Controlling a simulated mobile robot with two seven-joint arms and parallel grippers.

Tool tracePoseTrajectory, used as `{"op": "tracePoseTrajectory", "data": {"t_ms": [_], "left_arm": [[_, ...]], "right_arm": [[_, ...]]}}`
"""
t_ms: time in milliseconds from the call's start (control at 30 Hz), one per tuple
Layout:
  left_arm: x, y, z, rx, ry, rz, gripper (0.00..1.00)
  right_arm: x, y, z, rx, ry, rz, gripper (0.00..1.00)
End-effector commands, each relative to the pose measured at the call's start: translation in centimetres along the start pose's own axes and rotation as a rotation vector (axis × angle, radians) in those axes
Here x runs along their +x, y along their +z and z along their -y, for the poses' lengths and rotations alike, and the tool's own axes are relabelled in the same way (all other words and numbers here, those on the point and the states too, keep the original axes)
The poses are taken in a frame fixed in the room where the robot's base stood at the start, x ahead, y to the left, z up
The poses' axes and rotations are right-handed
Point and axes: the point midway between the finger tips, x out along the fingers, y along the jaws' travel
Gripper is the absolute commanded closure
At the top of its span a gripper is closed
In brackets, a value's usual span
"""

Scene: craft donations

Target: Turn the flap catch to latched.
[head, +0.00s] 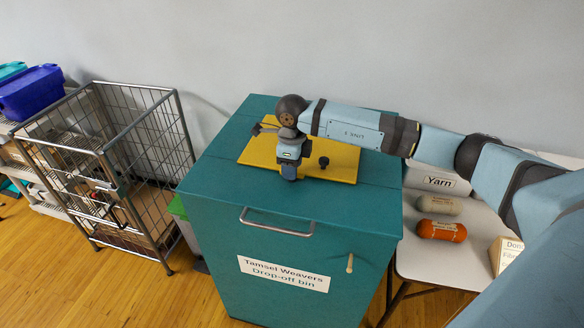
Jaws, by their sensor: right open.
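A teal drop-off bin (290,218) stands in the middle, with a yellow flap (257,156) lying flat on its top. A small black knob (323,162) stands on the flap's right part. A beige lever (350,263) sits nearly upright on the bin's front, at the right. I cannot tell which of these two is the flap catch. My wrist hides part of the flap. My left gripper is not in view.
A wire cage cart (150,150) stands left of the bin, with a blue tub (31,92) beyond it. A metal handle (277,229) protrudes from the bin's front.

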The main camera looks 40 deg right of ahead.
Motion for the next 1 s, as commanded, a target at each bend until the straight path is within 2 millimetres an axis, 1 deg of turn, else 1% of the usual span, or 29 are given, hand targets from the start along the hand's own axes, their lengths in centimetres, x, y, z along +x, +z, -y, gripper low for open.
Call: {"op": "tracePoseTrajectory", "data": {"t_ms": [133,400,433,467,500,600,867,1000], "left_arm": [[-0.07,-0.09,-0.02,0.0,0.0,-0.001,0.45],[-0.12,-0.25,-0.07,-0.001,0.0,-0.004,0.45],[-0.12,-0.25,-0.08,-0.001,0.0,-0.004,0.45],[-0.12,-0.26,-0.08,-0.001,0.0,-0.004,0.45],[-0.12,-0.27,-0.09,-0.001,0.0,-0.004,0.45],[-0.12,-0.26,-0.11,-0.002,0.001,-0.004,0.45],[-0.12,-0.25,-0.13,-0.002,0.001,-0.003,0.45],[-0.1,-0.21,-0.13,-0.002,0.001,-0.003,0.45]], "right_arm": [[0.88,-0.04,-0.01,-0.001,0.0,-0.001,0.57],[1.0,-0.02,-0.01,-0.001,-0.001,0.0,0.57],[0.99,-0.02,-0.01,-0.001,-0.001,0.0,0.62],[0.99,-0.02,-0.01,-0.001,-0.001,0.0,0.69],[0.98,-0.02,-0.01,-0.001,0.0,0.0,0.78],[0.98,-0.02,-0.01,-0.001,0.0,0.0,1.0],[0.96,-0.01,0.0,0.011,0.0,0.0,1.0],[0.95,-0.01,0.0,0.05,0.0,0.001,1.0]]}}
